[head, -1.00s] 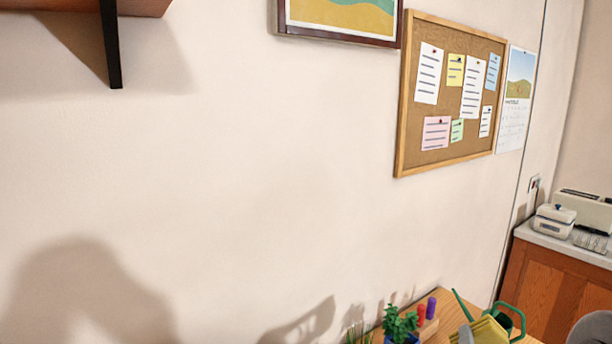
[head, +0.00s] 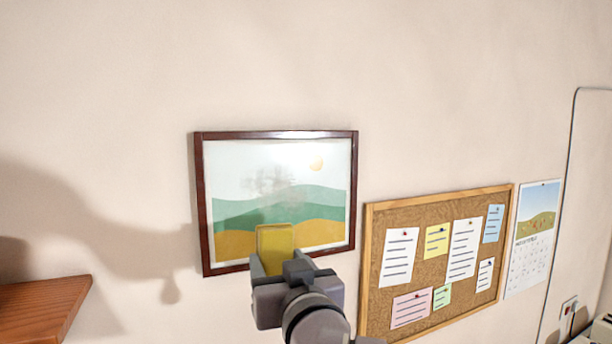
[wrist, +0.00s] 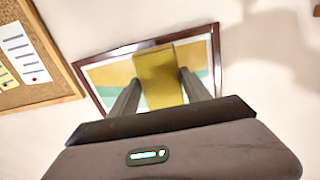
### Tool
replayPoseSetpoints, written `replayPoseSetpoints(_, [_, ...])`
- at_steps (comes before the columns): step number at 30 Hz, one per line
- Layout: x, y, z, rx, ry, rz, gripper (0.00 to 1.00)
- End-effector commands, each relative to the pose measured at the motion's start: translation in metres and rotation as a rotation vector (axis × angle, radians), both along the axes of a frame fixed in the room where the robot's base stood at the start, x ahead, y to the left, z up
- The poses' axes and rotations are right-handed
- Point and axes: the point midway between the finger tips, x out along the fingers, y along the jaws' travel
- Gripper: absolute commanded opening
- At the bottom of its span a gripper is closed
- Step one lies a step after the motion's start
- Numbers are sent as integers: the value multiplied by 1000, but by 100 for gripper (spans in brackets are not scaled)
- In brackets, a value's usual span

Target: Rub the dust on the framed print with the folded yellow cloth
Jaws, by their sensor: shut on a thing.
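The framed print (head: 330,212) hangs on the wall in a dark wood frame, with green and yellow hills and a small sun. A greyish dust smudge (head: 268,180) shows on its upper middle, above the cloth. My gripper (head: 270,262) is shut on the folded yellow cloth (head: 275,243), in front of the print's lower middle. In the wrist view the cloth (wrist: 158,78) stands between the two fingers and overlaps the print (wrist: 112,75). I cannot tell whether the cloth touches the print.
A cork board (head: 378,270) with several pinned notes hangs close to the right of the print. A calendar (head: 535,235) hangs beyond it. A wooden shelf (head: 40,305) juts out at the lower left. The wall above the print is bare.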

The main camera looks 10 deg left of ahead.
Motion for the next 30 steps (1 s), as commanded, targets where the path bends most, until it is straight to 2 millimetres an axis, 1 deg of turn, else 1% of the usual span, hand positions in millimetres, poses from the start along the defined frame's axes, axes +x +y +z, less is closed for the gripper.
replayPoseSetpoints(1, [-11,8,37,-19,-14,26,18])
replayPoseSetpoints(3, [-23,16,59,-51,-26,55,18])
replayPoseSetpoints(6, [-34,22,74,-79,-38,79,18])
replayPoseSetpoints(8, [-36,24,77,-86,-40,86,18])
replayPoseSetpoints(11, [-30,28,76,-91,-41,88,18])
replayPoseSetpoints(18, [0,45,76,-89,-39,87,18])
replayPoseSetpoints(21, [8,50,76,-89,-40,86,18])
replayPoseSetpoints(25, [14,54,75,-88,-41,86,18])
replayPoseSetpoints(30, [15,54,74,-88,-41,86,18])
